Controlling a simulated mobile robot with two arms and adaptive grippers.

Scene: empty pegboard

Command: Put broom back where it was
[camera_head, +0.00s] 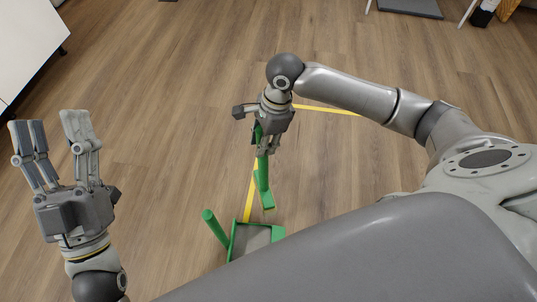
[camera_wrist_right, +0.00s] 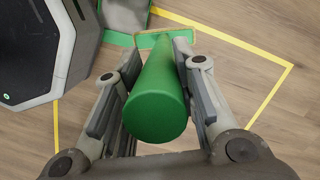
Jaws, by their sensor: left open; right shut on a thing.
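The green broom (camera_head: 264,181) hangs from my right gripper (camera_head: 262,143), which is shut around its handle. Its wider foot points down toward the floor, just above and beside the green dustpan (camera_head: 233,240) in the head view. In the right wrist view the round end of the broom handle (camera_wrist_right: 155,112) faces the camera between the fingers of my right gripper (camera_wrist_right: 155,80). I cannot tell whether the broom touches the floor. My left gripper (camera_head: 53,140) is open and empty at the left of the head view, apart from the broom.
Yellow tape (camera_head: 248,200) marks an area on the wooden floor, and its corner shows in the right wrist view (camera_wrist_right: 290,66). A white cabinet (camera_head: 30,40) stands at the upper left. The floor between my two grippers is clear.

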